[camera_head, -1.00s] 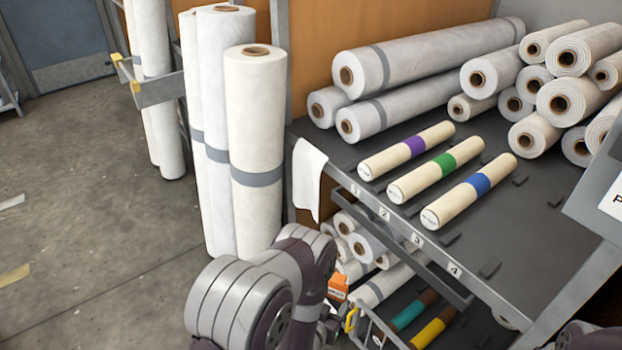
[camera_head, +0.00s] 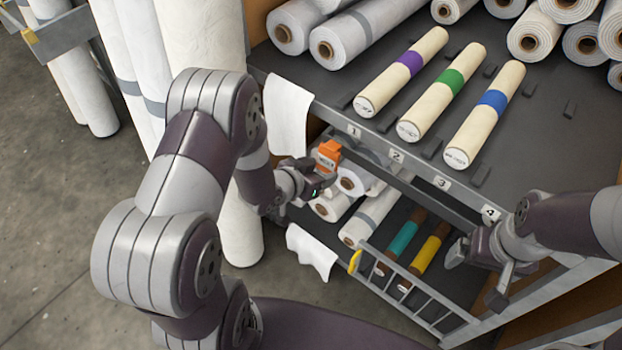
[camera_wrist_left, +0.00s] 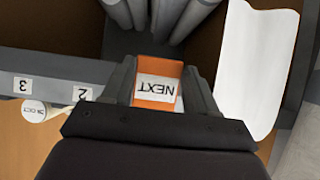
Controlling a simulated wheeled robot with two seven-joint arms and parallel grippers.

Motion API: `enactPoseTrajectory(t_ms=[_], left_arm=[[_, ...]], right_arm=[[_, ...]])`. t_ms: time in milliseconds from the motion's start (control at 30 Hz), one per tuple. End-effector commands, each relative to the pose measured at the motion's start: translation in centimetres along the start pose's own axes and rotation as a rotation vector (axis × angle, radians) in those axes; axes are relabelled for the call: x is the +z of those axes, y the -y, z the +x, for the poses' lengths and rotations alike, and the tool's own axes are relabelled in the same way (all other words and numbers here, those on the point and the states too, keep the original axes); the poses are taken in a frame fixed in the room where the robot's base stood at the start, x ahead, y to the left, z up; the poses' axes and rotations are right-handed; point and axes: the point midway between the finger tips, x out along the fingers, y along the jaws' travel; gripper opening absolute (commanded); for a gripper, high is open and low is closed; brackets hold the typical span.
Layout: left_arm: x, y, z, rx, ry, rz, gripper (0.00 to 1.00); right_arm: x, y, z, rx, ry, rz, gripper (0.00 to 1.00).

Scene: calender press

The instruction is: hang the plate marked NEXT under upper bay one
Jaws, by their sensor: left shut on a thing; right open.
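The orange plate (camera_head: 328,155) is held by my left gripper (camera_head: 318,172), just below and left of the label 1 (camera_head: 354,132) on the upper shelf's front edge. In the left wrist view the plate (camera_wrist_left: 156,88) shows NEXT upside down, between the two fingers of the left gripper (camera_wrist_left: 157,85). Label 1 is not visible in that view; labels 2 (camera_wrist_left: 82,94) and 3 (camera_wrist_left: 22,85) are. From the head I cannot tell whether the plate touches the edge. My right gripper (camera_head: 480,275) is open and empty, in front of the lower shelf, below label 4.
Purple (camera_head: 395,75), green (camera_head: 445,92) and blue-banded (camera_head: 486,115) rolls lie on the upper shelf. White sheets hang left of the plate (camera_head: 288,115) and lower down (camera_head: 312,250). A wire gate (camera_head: 410,285) fronts teal- and yellow-banded rolls. Tall rolls (camera_head: 205,40) stand at left.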

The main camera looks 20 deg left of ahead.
Motion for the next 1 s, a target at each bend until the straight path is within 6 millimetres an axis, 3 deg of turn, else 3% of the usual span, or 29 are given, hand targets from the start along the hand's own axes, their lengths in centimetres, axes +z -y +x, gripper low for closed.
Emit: enactPoseTrajectory(t_ms=[367, 600, 967, 1000], left_arm=[[-1.9, 0.0, 3.1, 0.0, -0.003, 0.001, 0.28], [-0.6, 0.0, 3.9, -0.001, 0.0, -0.001, 0.28], [-0.5, 0.0, 4.0, -0.001, -0.001, -0.001, 0.28], [-0.5, 0.0, 4.0, -0.001, -0.001, -0.001, 0.61]], right_arm=[[0.1, 0.0, 1.2, 0.0, 0.0, 0.0, 0.94], [0.3, 0.0, 2.4, 0.0, 0.0, 0.0, 0.94], [0.3, 0.0, 2.5, 0.0, 0.0, 0.0, 0.94], [0.3, 0.0, 2.5, 0.0, 0.0, 0.0, 0.94]])
